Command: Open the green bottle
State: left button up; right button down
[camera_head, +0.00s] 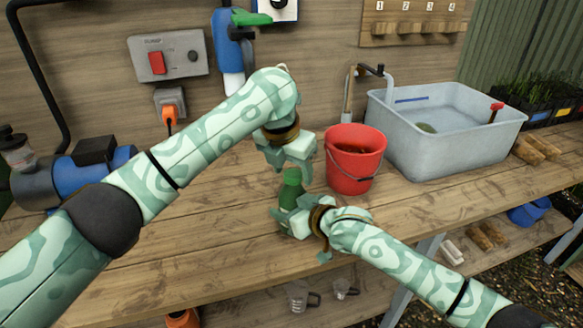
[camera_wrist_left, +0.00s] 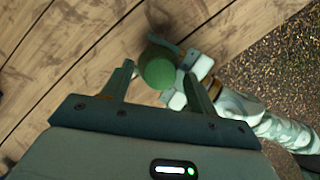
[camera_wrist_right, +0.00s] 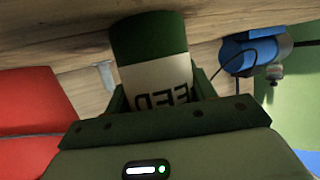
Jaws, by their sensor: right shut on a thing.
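The green bottle (camera_head: 291,188) stands upright on the wooden bench. Its round green top (camera_wrist_left: 159,72) shows from above in the left wrist view. The right wrist view shows its green body and pale lettered label (camera_wrist_right: 155,80), upside down in the picture. My right gripper (camera_head: 292,222) is shut on the lower part of the bottle, a finger on each side. My left gripper (camera_head: 285,166) is open just above the bottle, pointing down. In the left wrist view, the bottle top appears between its spread fingertips, without clear contact. My grippers hide part of the bottle in the head view.
A red bucket (camera_head: 355,160) stands close to the right of both grippers. A grey sink basin (camera_head: 440,150) is farther right. A blue machine (camera_head: 95,170) sits at the left. The bench (camera_head: 210,235) left of the bottle is clear.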

pick_arm(q)
jog(key=c, duration=1)
jog(key=n+y, duration=0.1)
jog(key=n, duration=0.3)
jog(key=shift+d+t, duration=0.15)
jog(key=shift+t, duration=0.15)
jog(key=n+y, duration=0.1)
jog(key=n, duration=0.2)
jog(key=n+y, duration=0.1)
jog(key=n, duration=0.2)
jog(key=shift+d, duration=0.2)
jog(key=n, duration=0.2)
jog(key=n+g+y, duration=0.1)
jog(key=n, duration=0.2)
jog(key=shift+w+d+r, duration=0.1)
jog(key=shift+d+r, duration=0.05)
jog(key=shift+n+y, duration=0.3)
jog(key=shift+n, duration=0.7)
jog(key=o, duration=1.1)
